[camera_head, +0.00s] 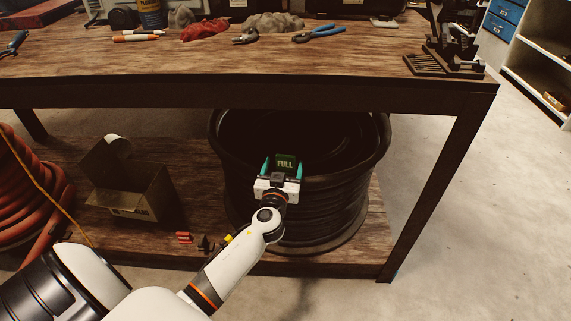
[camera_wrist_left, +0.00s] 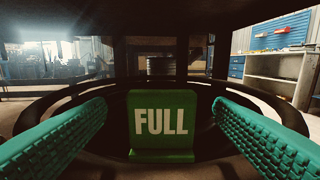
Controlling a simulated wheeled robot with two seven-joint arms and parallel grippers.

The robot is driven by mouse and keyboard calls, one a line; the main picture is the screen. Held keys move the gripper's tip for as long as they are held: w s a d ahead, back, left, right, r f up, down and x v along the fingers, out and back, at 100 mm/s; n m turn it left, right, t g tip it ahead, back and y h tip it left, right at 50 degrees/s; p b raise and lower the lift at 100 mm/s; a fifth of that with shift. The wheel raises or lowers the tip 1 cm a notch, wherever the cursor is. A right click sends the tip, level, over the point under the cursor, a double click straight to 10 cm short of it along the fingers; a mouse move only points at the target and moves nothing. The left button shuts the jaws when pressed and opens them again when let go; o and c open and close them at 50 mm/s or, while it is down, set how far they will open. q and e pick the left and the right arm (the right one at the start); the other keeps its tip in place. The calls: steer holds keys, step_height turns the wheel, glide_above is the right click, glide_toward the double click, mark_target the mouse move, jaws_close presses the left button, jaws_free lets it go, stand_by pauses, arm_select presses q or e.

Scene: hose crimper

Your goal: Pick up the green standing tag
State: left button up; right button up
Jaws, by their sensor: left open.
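The green standing tag (camera_head: 286,162) reads "FULL" and stands upright at the dark hose reel under the workbench. In the left wrist view the tag (camera_wrist_left: 163,120) is centred, its lettering facing the camera. My left gripper (camera_head: 283,166) is open, with its teal fingers on either side of the tag. In the left wrist view the left gripper (camera_wrist_left: 163,112) shows a gap between each finger and the tag. The lower part of the tag is hidden by the gripper in the head view. My right gripper is not in view.
The workbench top (camera_head: 200,65) overhangs the reel (camera_head: 350,195), which stands on a lower wooden shelf (camera_head: 375,225). An open cardboard box (camera_head: 130,190) and a coil of orange hose (camera_head: 25,195) are to the left. The floor (camera_head: 480,220) at right is clear.

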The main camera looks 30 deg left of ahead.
mark_target(285, 162)
arm_select(q)
steer(key=x, duration=0.3)
steer(key=shift+w+a+f, duration=0.1)
steer(key=shift+w, duration=0.2)
steer(key=c, duration=1)
steer(key=shift+c, duration=0.2)
